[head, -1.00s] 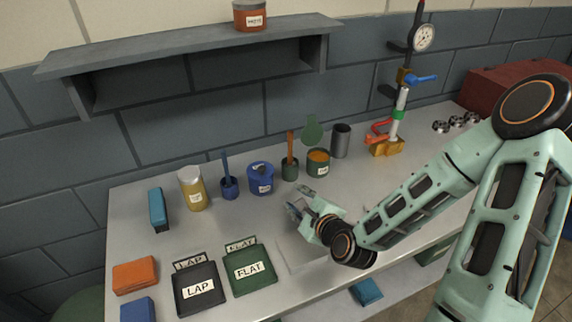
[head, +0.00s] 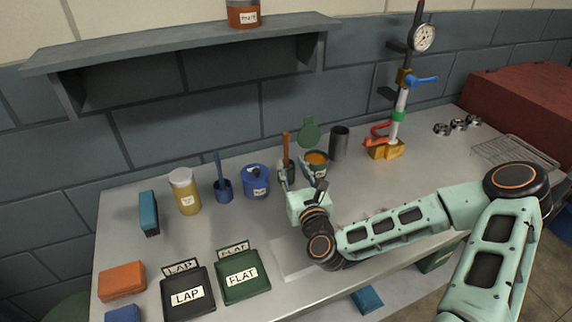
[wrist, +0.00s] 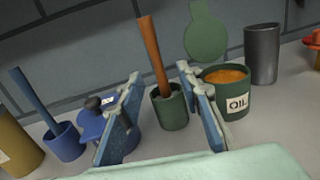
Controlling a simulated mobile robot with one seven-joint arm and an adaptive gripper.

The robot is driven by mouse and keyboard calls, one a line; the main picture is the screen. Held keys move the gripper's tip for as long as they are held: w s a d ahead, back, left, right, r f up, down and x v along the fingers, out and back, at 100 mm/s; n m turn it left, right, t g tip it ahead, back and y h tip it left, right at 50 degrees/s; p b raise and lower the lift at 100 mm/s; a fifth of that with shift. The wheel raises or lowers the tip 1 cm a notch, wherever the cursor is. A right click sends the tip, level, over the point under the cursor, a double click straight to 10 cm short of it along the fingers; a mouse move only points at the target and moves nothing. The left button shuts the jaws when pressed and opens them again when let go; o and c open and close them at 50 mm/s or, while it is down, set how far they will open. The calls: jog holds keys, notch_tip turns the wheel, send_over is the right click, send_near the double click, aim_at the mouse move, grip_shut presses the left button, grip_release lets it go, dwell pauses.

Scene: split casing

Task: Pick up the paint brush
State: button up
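An orange-brown handle (head: 286,147) stands nearly upright in a small green pot (wrist: 170,108); its lower end is hidden inside. A blue handle (head: 218,166) stands in a small blue pot (head: 223,190) further left. I cannot see bristles on either, so I cannot tell which is the paint brush. My gripper (head: 294,177) is open and empty, just in front of the green pot. In the wrist view, the green pot and orange-brown handle (wrist: 153,55) show between my spread fingers. I see no contact.
A green oil tin (wrist: 232,100) stands close to the right of the green pot, with its round green lid raised behind. A blue lidded pot (head: 256,182) is close on the left. A grey cylinder (head: 339,143) stands further right. LAP and FLAT boxes (head: 243,277) lie in front.

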aim_at(287, 154)
jog(key=shift+p+x, duration=0.65)
jog(key=shift+x, duration=2.4)
jog(key=shift+a+r, duration=0.1)
jog(key=shift+r, duration=0.05)
grip_shut()
